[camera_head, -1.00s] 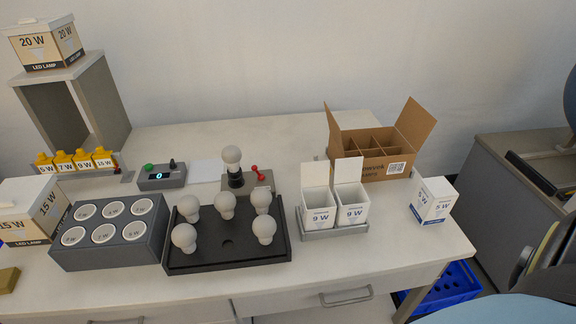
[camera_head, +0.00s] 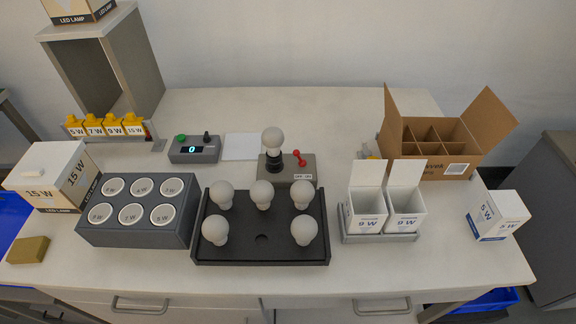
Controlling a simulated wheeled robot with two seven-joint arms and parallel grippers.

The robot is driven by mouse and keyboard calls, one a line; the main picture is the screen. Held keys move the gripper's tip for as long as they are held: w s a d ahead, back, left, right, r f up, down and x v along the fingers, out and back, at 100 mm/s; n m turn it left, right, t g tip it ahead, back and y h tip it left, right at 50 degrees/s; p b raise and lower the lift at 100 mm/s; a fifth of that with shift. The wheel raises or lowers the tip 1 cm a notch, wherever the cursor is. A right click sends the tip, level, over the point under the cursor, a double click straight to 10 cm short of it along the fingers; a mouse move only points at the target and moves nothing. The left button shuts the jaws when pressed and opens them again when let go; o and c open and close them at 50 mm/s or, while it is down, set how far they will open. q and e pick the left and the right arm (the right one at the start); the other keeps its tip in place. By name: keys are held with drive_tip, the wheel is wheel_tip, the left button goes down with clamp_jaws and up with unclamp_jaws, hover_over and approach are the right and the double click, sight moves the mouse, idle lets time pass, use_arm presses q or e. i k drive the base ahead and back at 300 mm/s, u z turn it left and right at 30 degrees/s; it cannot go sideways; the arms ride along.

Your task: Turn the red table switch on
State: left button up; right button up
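The red table switch (camera_head: 299,158) is a small red lever on a grey-brown base (camera_head: 290,171) near the back middle of the table. A white bulb (camera_head: 272,139) stands upright in the black socket on the same base, left of the lever. The bulb looks unlit. A small label sits at the base's front right, below the lever; it appears to read OFF and ON. The lever leans up and to the left, its red knob at the upper end. Neither of my grippers shows in the head view.
A black tray (camera_head: 262,255) with several bulbs stands in front of the switch base. A grey meter box (camera_head: 194,150) reading 0 is at left. Two open 9 W boxes (camera_head: 367,222) and a divided cardboard carton (camera_head: 458,165) stand at right. The table's front strip is mostly clear.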

sight(302, 163)
drive_tip(key=k, duration=0.5)
drive_tip(key=z, duration=1.55)
drive_tip(key=k, duration=0.85)
drive_tip(key=u, duration=1.5)
